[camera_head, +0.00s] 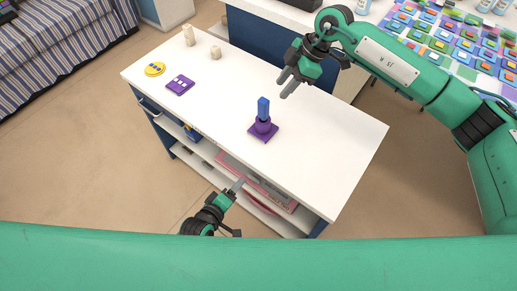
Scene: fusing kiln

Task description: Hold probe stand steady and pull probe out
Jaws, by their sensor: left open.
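The purple probe stand (263,128) has a square base and stands upright on the white table. The blue probe (263,106) sticks up out of its top. My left gripper (238,187) is open and empty. It is off the near side of the table, in front of the shelves and apart from the stand. My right gripper (287,83) is above the table, up and to the right of the probe. Its two fingers look parted, with nothing between them. Nothing hides the stand or probe.
The white table (335,150) also bears a yellow disc (154,69), a purple block (180,85) and two cream pieces (188,36) (215,52) at the left. The table is clear right of the stand. A counter with colourful tiles (455,38) stands behind my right arm.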

